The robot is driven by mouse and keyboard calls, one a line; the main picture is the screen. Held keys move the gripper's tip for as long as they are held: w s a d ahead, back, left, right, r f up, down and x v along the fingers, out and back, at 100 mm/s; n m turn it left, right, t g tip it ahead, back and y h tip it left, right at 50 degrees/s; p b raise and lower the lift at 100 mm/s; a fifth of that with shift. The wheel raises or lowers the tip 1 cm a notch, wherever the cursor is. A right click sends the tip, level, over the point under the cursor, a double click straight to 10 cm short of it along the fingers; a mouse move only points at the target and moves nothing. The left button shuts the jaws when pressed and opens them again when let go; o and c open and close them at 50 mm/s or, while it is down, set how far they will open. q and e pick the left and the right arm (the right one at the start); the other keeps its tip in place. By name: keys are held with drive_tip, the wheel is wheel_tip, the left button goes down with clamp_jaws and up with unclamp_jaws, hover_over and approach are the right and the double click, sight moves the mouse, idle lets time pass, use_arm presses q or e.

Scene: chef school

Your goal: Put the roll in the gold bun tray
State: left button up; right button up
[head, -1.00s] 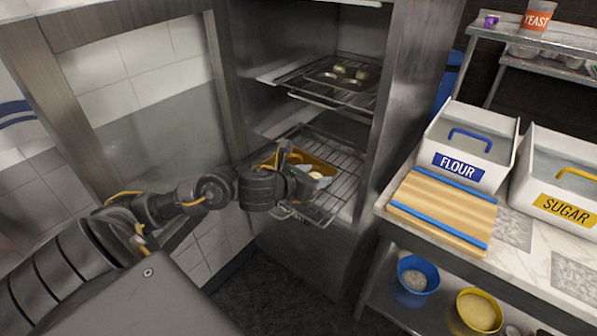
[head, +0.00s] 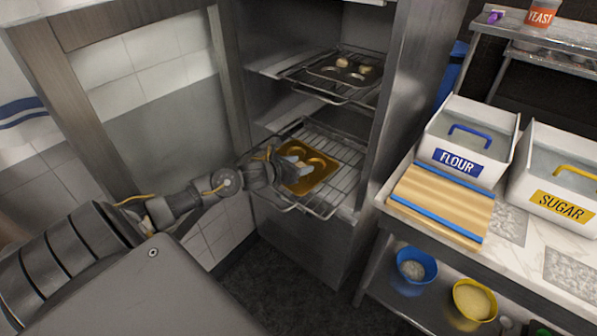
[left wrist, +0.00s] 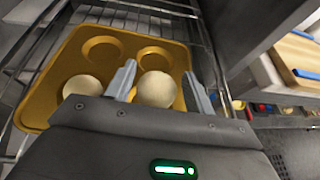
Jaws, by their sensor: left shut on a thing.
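The gold bun tray (head: 318,186) lies on the lower wire rack inside the open cabinet, and fills the upper left of the left wrist view (left wrist: 60,55). Its two far cups are empty. One pale round roll (left wrist: 82,86) sits in a near cup on the left. A second roll (left wrist: 156,90) is between the two fingers of my left gripper (left wrist: 159,72), over the near right cup. I cannot tell if it touches the cup's bottom. My right gripper is not in view.
A dark bun tray (head: 345,76) with two rolls (head: 343,63) stands on the upper rack. The cabinet wall (head: 395,110) and open door frame (head: 110,185) flank the arm. A counter at right holds a striped board (head: 440,205), flour bin (head: 465,140) and sugar bin (head: 560,170).

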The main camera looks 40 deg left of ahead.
use_arm(q)
wheel_tip(320, 180, down, 3)
drive_tip(key=shift+w+a+p, duration=0.1)
drive_tip(key=shift+a+p, duration=0.05)
drive_tip(key=shift+p, duration=0.65)
drive_tip(key=shift+f, duration=0.2)
drive_tip(key=shift+f, duration=0.1)
